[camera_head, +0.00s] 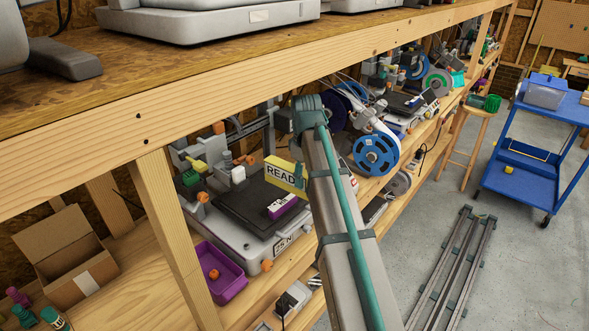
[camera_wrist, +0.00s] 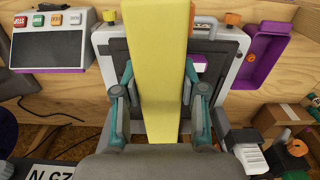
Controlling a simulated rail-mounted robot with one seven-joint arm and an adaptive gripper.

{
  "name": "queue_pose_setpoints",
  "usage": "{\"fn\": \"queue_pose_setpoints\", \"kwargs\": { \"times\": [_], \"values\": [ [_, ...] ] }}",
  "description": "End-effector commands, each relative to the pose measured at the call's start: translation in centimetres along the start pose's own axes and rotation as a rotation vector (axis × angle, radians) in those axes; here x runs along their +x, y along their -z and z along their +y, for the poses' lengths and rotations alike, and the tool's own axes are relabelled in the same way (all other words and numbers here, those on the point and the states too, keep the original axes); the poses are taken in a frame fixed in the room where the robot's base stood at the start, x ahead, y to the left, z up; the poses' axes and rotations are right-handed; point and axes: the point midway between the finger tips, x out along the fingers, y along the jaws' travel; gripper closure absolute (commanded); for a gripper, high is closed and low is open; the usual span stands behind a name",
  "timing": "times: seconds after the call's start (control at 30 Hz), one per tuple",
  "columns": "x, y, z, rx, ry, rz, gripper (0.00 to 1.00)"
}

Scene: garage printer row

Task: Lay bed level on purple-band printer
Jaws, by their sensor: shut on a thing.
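My gripper (camera_wrist: 160,88) is shut on a long yellow block (camera_wrist: 160,50), with a teal-and-grey finger on each side of it in the wrist view. In the head view the yellow block (camera_head: 285,175) shows lettering that starts "READ"; my arm hides its right end and my gripper. The block is over the near printer (camera_head: 235,237), which has a grey body and a dark bed (camera_head: 240,198). A small purple-and-white piece (camera_head: 283,208) is at the bed's front right; part of it shows in the wrist view (camera_wrist: 200,64). I cannot tell whether the block touches the bed.
A purple tray (camera_head: 232,290) sits left of the printer, and an open cardboard box (camera_head: 65,255) is farther left. A wooden post (camera_head: 178,235) stands between them. A blue spool (camera_head: 376,155) and more printers are to the right. The shelf above limits headroom.

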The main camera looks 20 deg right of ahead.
Motion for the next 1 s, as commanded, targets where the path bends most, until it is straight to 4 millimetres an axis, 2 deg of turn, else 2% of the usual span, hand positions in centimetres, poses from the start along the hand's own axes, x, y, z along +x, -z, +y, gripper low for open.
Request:
{"fn": "queue_pose_setpoints", "kwargs": {
  "times": [0.3, 0.7, 1.0],
  "values": [
    [0.9, -2.2, 1.2, -0.475, 0.003, 0.002, 1.00],
    [2.2, -3.5, 2.0, -1.148, 0.008, 0.005, 1.00],
    [2.5, -3.7, 2.2, -1.462, 0.011, 0.006, 1.00]
  ]
}}
